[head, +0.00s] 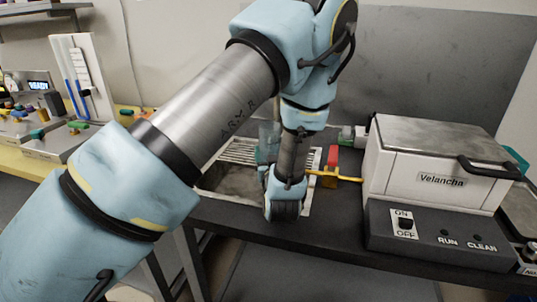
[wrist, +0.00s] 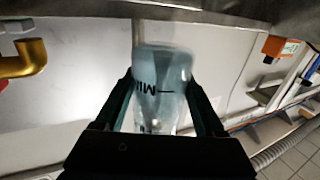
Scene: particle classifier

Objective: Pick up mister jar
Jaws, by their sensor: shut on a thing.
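The mister jar (wrist: 163,66) is a translucent, pale bluish vessel with dark lettering, partly readable as "MI". In the wrist view it stands between the two dark green fingers of my gripper (wrist: 160,92), which are shut on its sides. The gripper's dark body hides the jar's near end. In the head view my forearm and wrist cover most of the gripper, above the sink area; a bit of teal shows behind the wrist, but I cannot make out the jar there.
A sink basin (head: 232,180) with a slatted rack (head: 238,150) lies under my wrist. A yellow pipe with a red block (head: 332,160) sits beside it. The white Velancha machine (head: 430,165) stands close on the right. A yellow bench with colored parts (head: 40,140) is at left.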

